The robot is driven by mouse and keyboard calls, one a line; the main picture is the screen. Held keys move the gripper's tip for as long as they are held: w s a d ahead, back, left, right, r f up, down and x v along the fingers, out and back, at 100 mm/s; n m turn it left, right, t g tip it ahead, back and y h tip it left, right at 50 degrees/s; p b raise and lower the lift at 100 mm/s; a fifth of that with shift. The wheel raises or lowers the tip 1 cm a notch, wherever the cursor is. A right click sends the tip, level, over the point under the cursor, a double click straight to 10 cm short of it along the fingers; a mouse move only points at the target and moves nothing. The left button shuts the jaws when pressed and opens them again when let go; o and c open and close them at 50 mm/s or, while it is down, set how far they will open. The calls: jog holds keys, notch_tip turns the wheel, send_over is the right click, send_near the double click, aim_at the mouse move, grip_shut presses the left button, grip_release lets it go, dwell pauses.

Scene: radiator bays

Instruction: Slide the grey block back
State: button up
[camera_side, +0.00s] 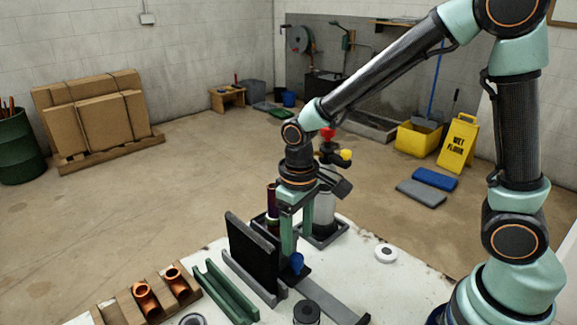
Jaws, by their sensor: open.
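My gripper (297,244) points down over the white worktop, its teal fingers apart. It is just right of an upright black panel (252,255) with a grey edge. A grey rail (255,283) runs along the panel's foot. A small blue piece (296,263) shows by the fingertips; I cannot tell whether they touch it.
A green channel (225,293) and a brown rack with copper fittings (145,296) lie on the left. A black cylinder (307,312) stands in front. A bottle in a grey tray (325,236) stands behind my gripper. A white ring (386,253) lies right, with clear worktop around it.

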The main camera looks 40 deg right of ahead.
aim_at(297, 256)
jog(key=shift+a+f, duration=0.1)
jog(key=shift+f, duration=2.65)
jog(key=shift+c, duration=0.4)
jog(key=c, duration=1)
